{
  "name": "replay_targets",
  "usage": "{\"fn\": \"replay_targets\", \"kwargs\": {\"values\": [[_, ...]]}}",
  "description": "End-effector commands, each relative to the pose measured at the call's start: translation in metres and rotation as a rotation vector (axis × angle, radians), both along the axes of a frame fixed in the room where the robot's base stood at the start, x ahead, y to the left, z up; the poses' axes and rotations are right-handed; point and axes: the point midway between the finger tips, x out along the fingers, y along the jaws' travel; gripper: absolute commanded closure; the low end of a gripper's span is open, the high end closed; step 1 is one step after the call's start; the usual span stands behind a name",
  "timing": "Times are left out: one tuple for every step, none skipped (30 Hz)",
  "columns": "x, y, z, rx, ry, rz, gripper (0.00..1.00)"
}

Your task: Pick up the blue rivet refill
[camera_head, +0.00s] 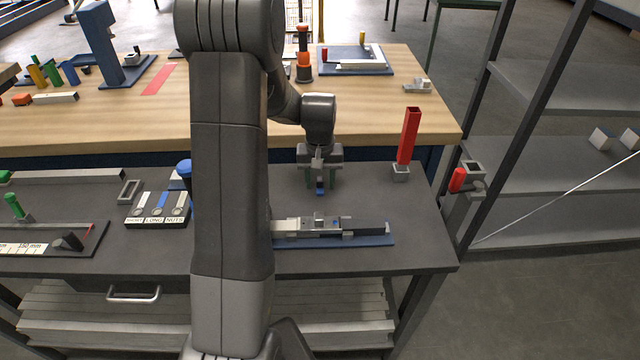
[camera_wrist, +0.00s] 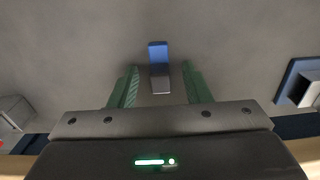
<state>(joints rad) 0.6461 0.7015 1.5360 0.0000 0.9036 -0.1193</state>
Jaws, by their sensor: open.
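The blue rivet refill (camera_wrist: 158,56) is a small block with a blue end and a grey end, lying on the dark grey bench top. In the wrist view it lies between the green fingers of my gripper (camera_wrist: 159,82), with its blue end beyond the fingertips. Gaps show on both sides of it. In the head view my gripper (camera_head: 320,184) points down over the bench, and the blue end of the refill (camera_head: 320,192) shows between and below the fingers. My gripper is open and holds nothing.
A grey fixture on a blue plate (camera_head: 375,240) lies nearer on the bench. A tall red block (camera_head: 408,135) stands in a grey holder to the right. A labelled tray (camera_head: 157,222) sits to the left. The wooden table (camera_head: 400,125) is behind.

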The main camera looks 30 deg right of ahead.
Motion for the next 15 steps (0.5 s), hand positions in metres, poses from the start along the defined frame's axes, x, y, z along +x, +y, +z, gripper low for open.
{"fn": "replay_targets", "kwargs": {"values": [[-0.0001, -0.0001, -0.0002, 0.0, 0.0, 0.0, 0.56], [-0.0001, -0.0001, -0.0001, 0.0, 0.0, 0.0, 0.56], [-0.0001, -0.0001, -0.0001, 0.0, 0.0, 0.0, 0.56], [-0.0001, -0.0001, -0.0001, 0.0, 0.0, 0.0, 0.56], [-0.0001, -0.0001, 0.0, 0.0, 0.0, 0.0, 0.56], [-0.0001, -0.0001, 0.0, 0.0, 0.0, 0.0, 0.64], [-0.0001, -0.0001, 0.0, 0.0, 0.0, 0.0, 0.7], [-0.0001, -0.0001, 0.0001, 0.0, 0.0, 0.0, 0.76], [-0.0001, 0.0, 0.0001, 0.0, 0.0, 0.0, 0.84], [-0.0001, -0.0001, 0.0001, 0.0, 0.0, 0.0, 0.9], [-0.0001, 0.0, 0.0001, 0.0, 0.0, 0.0, 0.96], [-0.0001, -0.0001, 0.0001, 0.0, 0.0, 0.0, 1.0], [-0.0001, 0.0, 0.0002, 0.0, 0.0, 0.0, 1.0], [-0.0001, -0.0001, 0.0002, 0.0, 0.0, 0.0, 1.0], [-0.0001, -0.0001, 0.0003, 0.0, 0.0, 0.0, 1.0]]}}
